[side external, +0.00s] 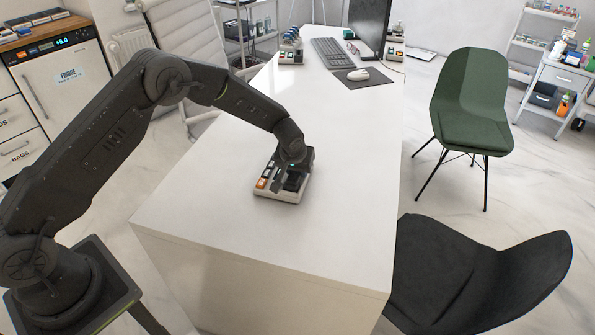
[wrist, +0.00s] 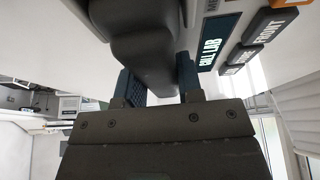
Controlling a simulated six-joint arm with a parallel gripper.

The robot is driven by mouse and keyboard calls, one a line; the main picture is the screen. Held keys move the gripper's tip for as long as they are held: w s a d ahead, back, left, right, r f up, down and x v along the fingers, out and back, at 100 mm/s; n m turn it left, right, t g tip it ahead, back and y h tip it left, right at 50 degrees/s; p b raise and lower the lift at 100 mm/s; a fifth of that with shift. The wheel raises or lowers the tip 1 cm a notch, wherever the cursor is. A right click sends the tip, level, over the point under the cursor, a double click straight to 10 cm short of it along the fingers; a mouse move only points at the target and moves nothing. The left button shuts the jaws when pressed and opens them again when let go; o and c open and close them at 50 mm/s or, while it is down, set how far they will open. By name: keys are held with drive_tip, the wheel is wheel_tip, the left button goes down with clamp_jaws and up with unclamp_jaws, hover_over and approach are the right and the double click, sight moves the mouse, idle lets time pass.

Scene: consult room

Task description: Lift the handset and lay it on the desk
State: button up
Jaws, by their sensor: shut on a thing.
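The phone base (side external: 282,193), a pale unit with orange and dark keys, stands on the white desk (side external: 345,180) towards its near end. My gripper (side external: 289,177) is over the base in the side view, pointing down. In the wrist view the gripper (wrist: 158,85) has its two fingers on either side of the dark grey handset (wrist: 140,40), shut on it.
A keyboard (side external: 330,52), a mouse (side external: 358,75) on a dark mat and a monitor (side external: 369,25) occupy the desk's far end. Bare desk surface lies around the phone. A green chair (side external: 470,105) and a black chair (side external: 450,270) stand right of the desk.

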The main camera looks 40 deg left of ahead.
drive_tip(key=shift+r, duration=0.45)
drive_tip(key=r, duration=0.3)
drive_tip(key=shift+s+a+r, duration=0.1)
drive_tip(key=shift+a+r, duration=0.2)
drive_tip(key=shift+r, duration=0.1)
drive_tip(key=s+a+r, duration=0.5)
drive_tip(key=a+r, duration=0.1)
drive_tip(key=a, duration=0.4)
drive_tip(key=n+y, duration=0.1)
drive_tip(key=n, duration=0.3)
hover_over(230, 167)
wheel_tip(230, 167, down, 6)
drive_tip(key=f, duration=0.1)
drive_tip(key=shift+g, duration=0.4)
drive_tip(key=shift+s+d+f, duration=0.1)
drive_tip(key=shift+s+f, duration=0.05)
drive_tip(key=shift+f, duration=0.75)
drive_tip(key=shift+s+d+f, duration=0.1)
drive_tip(key=shift+d+f, duration=0.05)
drive_tip(key=shift+f, duration=0.8)
drive_tip(key=shift+s+d+f, duration=0.1)
drive_tip(key=shift+s+f, duration=0.05)
drive_tip(key=shift+f, duration=0.75)
drive_tip(key=shift+f, duration=0.6)
drive_tip(key=o, duration=1)
drive_tip(key=shift+o, duration=0.2)
drive_tip(key=shift+r, duration=0.1)
